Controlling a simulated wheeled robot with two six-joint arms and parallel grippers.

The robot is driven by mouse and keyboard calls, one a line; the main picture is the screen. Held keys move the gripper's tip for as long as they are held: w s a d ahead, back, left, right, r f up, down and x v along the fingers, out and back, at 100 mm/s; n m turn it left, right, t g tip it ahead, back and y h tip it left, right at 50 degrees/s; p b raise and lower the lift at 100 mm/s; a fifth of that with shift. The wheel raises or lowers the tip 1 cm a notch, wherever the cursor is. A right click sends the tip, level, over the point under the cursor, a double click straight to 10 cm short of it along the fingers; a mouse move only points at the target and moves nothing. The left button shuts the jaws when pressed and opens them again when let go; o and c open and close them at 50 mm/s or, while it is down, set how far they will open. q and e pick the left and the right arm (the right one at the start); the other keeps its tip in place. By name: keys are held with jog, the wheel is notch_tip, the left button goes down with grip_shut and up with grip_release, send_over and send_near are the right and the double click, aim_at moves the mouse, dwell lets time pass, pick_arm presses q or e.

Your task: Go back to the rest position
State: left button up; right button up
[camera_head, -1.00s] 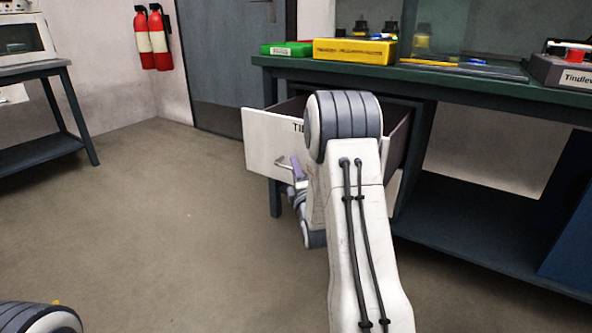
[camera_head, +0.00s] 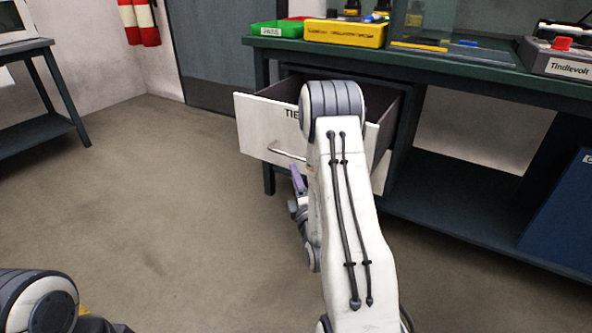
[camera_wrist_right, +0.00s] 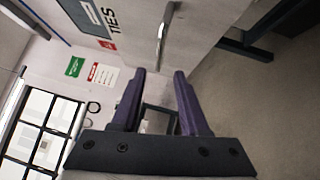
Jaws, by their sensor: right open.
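My right gripper (camera_head: 297,180) shows as purple fingers beside my white forearm, just below the handle of the pulled-out drawer. In the right wrist view its two purple fingers (camera_wrist_right: 160,75) are apart with nothing between them. The white drawer front (camera_head: 262,130), marked with letters starting "TIE", stands open under the bench. Its metal handle (camera_head: 285,152) appears clear of the fingers; in the wrist view the handle (camera_wrist_right: 164,32) lies beyond the fingertips, beside the word "TIES". My right arm hides part of the drawer. My left arm shows only at the lower left corner; its gripper is out of view.
The dark bench (camera_head: 480,82) carries a green bin (camera_head: 276,30), a yellow bin (camera_head: 344,34) and a grey device (camera_head: 560,60) marked "Tindlevolt". A blue cabinet (camera_head: 565,215) stands under it at right. The floor (camera_head: 150,190) at left is clear.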

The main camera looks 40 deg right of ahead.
jog(key=shift+s+a, duration=0.1)
jog(key=shift+s, duration=0.2)
dwell(0.4)
